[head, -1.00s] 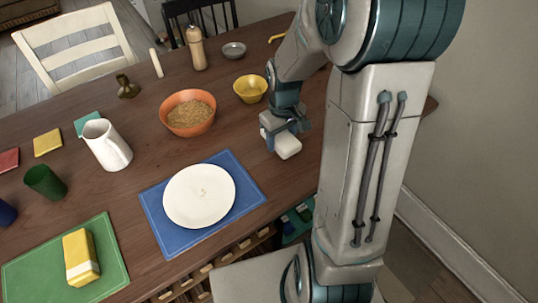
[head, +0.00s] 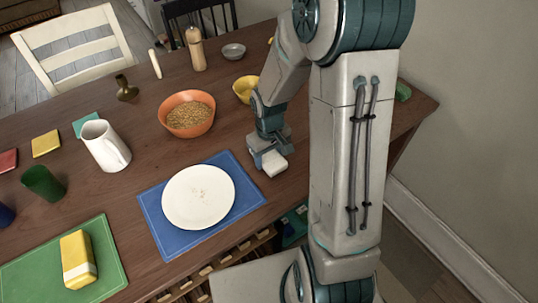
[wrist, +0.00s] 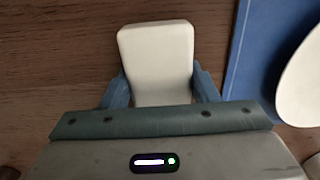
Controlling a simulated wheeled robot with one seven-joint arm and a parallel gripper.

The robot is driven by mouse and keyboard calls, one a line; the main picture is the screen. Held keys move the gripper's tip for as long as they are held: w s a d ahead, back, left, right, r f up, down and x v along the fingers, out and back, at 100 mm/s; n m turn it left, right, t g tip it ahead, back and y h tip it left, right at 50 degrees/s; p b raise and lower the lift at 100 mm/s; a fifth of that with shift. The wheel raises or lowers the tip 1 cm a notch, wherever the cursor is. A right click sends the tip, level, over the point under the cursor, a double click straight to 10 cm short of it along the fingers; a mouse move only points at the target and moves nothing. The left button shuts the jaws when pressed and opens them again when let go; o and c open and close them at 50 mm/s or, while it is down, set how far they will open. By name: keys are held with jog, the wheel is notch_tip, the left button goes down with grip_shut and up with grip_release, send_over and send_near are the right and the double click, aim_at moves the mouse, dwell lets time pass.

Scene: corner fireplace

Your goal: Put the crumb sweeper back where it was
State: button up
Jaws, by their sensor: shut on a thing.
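The crumb sweeper (head: 274,163) is a small white block with rounded corners. My gripper (head: 263,152) is shut on it, near the right edge of the blue placemat (head: 245,185). In the wrist view the sweeper (wrist: 155,50) sits between the two blue-grey fingers of my gripper (wrist: 160,88), over bare brown wood. I cannot tell whether it touches the table. A white plate (head: 199,222) with a few small crumbs in its middle lies on the placemat, left of my gripper.
An orange bowl (head: 187,129) of grain and a yellow bowl (head: 239,93) stand beyond my gripper. A white pitcher (head: 104,147) is further left. A green item (head: 403,91) lies at the table's right end. Bare wood (head: 235,137) lies between the orange bowl and my gripper.

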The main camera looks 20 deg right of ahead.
aim_at(269, 155)
jog(key=o, duration=1)
jog(key=shift+c, duration=0.2)
jog(key=shift+r, duration=0.1)
notch_tip(269, 155, up, 12)
jog(key=p, duration=0.2)
jog(key=s+r+m+t, duration=0.1)
jog(key=s+r+m, duration=0.1)
jog(key=s, duration=0.4)
jog(key=s+r+m+t, duration=0.1)
jog(key=s+r, duration=0.4)
jog(key=s, duration=0.2)
jog(key=shift+s+a+r+m+t, duration=0.15)
jog(key=shift+s+r+m+t, duration=0.15)
jog(key=shift+m, duration=0.1)
jog(key=shift+r, duration=0.1)
jog(key=p+v, duration=0.3)
jog(key=shift+w, duration=0.4)
